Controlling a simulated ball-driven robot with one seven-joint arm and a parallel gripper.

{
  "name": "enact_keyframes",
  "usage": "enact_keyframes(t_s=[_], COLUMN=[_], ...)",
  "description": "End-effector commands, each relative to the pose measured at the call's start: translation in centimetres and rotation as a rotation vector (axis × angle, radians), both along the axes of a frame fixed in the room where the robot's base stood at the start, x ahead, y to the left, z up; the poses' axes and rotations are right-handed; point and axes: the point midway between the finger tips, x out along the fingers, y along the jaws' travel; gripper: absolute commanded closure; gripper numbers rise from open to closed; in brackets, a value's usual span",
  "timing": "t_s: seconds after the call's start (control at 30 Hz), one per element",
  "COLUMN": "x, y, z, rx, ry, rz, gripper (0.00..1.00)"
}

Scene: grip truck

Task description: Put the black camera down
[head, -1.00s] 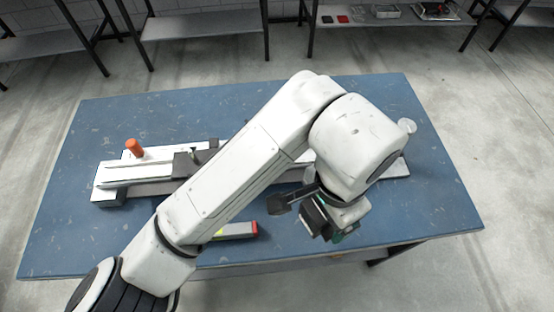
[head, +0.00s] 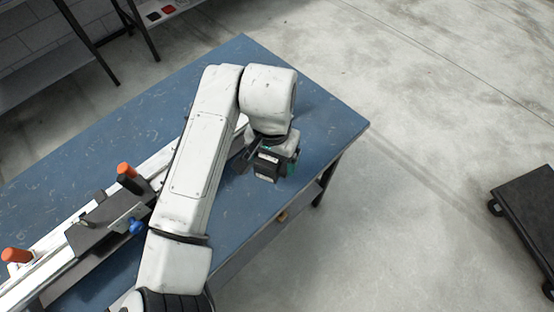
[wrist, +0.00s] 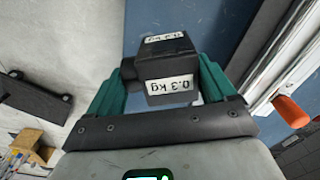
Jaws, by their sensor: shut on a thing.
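The black camera is a small dark box with white "0.3 kg" labels. It shows in the wrist view (wrist: 165,66), held between the green fingers of my gripper (wrist: 163,82). In the head view the camera (head: 266,168) hangs below my wrist, by the front edge near the right end of the blue table (head: 318,115). My gripper (head: 278,160) is shut on it. Its exact height over the table cannot be told.
A long white rail (head: 40,250) with orange knobs and a dark carriage (head: 105,222) lies along the table, partly behind my arm. A black wheeled platform (head: 530,215) stands on the floor at the right. The table's right end and the floor between are clear.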

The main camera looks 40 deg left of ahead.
Motion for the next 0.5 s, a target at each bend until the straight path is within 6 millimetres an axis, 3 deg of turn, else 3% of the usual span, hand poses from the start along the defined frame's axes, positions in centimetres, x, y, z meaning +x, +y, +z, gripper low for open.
enact_keyframes(t_s=[0.33, 0.5], x=[2.1, 1.9], y=[0.5, 0.5], z=[-2.6, -4.8], rx=[0.002, 0.0], ry=[0.002, 0.002], rz=[0.001, 0.001], gripper=[0.41, 0.41])
